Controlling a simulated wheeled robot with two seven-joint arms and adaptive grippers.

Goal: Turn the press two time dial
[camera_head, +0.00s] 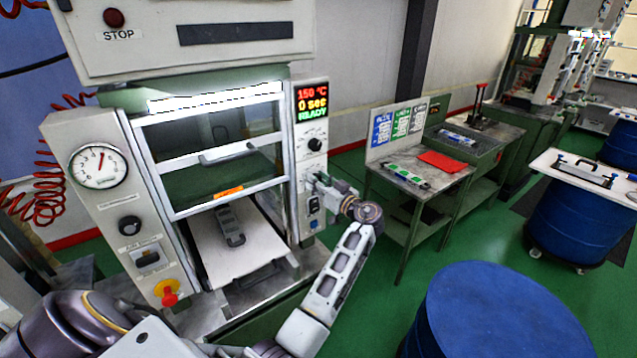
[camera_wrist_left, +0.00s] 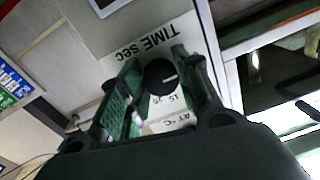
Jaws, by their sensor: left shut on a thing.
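The press (camera_head: 210,110) stands at the left in the head view. Its control panel (camera_head: 300,171) has a display (camera_head: 312,104) reading 150 °C, 0 sec and READY. A black upper dial (camera_head: 315,144) on the panel is clear of my gripper. My left gripper (camera_head: 314,182) is at the panel below that dial, and its fingers hide what they hold in this view. In the left wrist view the black time dial (camera_wrist_left: 160,76), beside an upside-down "TIME sec" label (camera_wrist_left: 152,37), lies between the fingers, which are shut on it. My right gripper is not in view.
A dark mould (camera_head: 230,226) lies on the press's pale plate (camera_head: 205,250). A gauge (camera_head: 98,166) and a red emergency button (camera_head: 167,295) are on the left panel. A steel table (camera_head: 440,182) stands to the right, with a blue drum (camera_head: 495,310) in front.

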